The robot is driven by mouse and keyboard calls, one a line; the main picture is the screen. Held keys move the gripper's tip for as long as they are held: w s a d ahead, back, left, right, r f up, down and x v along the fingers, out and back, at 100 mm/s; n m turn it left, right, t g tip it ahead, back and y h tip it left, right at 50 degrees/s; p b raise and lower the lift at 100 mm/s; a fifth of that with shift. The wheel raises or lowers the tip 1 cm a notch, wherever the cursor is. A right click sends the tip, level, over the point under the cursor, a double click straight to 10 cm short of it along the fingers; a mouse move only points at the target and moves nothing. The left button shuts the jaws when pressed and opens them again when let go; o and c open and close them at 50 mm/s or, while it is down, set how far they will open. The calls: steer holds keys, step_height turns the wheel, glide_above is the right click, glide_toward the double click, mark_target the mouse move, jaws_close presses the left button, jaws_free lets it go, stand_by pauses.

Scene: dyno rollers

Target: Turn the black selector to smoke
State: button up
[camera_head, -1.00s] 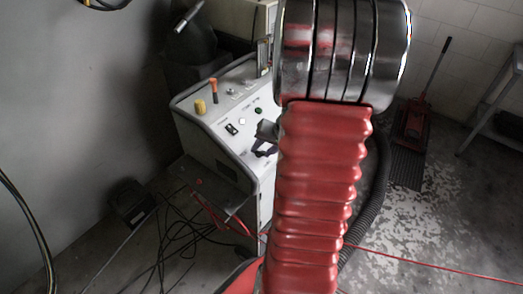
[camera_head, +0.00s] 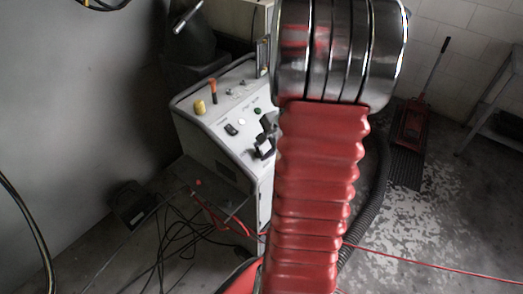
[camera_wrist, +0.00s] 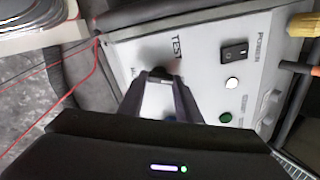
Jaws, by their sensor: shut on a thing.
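The white control panel (camera_head: 190,125) slopes on top of a cabinet left of my arm, and it fills the middle of the wrist view (camera_wrist: 205,40). My gripper (camera_wrist: 160,77) is shut on the black selector (camera_wrist: 158,71), beside the printed word TEST. The fingers cover most of the selector, so its pointer and the position it is set to cannot be read. In the head view my gripper (camera_head: 265,148) is at the panel's right side, partly behind my red arm sleeve, and the selector is hidden there.
A black power rocker (camera_wrist: 235,52), a white button (camera_wrist: 232,83) and a green button (camera_wrist: 225,117) sit close to the gripper. A yellow knob (camera_head: 199,107) and an orange handle (camera_head: 213,92) stand farther left. Cables (camera_head: 175,235) lie on the floor.

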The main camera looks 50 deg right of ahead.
steer(key=shift+s+d+m, duration=0.15)
steer(key=shift+m, duration=1.75)
steer(key=shift+f, duration=0.1)
steer(key=o, duration=1)
steer(key=shift+o, duration=0.2)
steer(key=shift+r, duration=0.2)
steer(key=shift+s+r, duration=0.25)
steer(key=shift+r, duration=0.3)
steer(key=v, duration=1.2)
steer(key=shift+r, duration=0.15)
